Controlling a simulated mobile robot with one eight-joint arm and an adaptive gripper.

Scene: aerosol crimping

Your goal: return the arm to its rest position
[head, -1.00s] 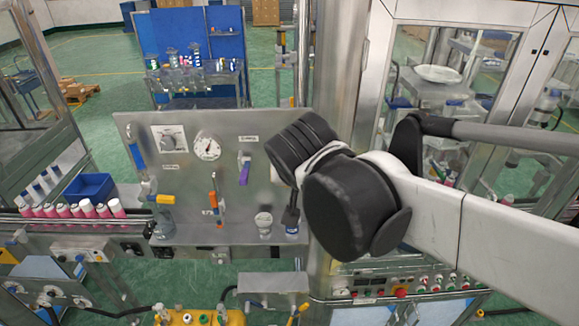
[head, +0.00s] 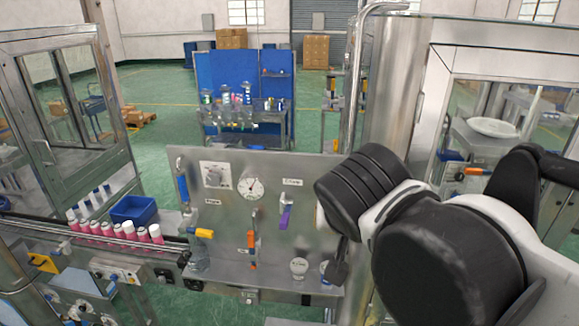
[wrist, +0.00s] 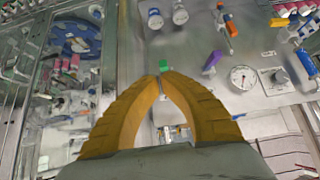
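My arm (head: 440,265) fills the lower right of the head view, in front of the right edge of the grey control panel (head: 225,240). The fingers are hidden there. In the wrist view my gripper (wrist: 163,76) shows two yellow ribbed fingers, arched, with their tips together. A small green piece (wrist: 164,66) shows just beyond the tips; I cannot tell whether it touches them. The panel fills the upper right of the wrist view, turned over, with its gauge (wrist: 242,77) and purple handle (wrist: 212,62) right of the fingers.
Pink cans with white tops (head: 120,231) line the conveyor at left, by a blue bin (head: 133,209). A metal pole (head: 357,80) and a glazed cabinet (head: 490,90) stand close to my arm. A bottle stand with a blue back board (head: 222,75) is farther back; green floor lies open around it.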

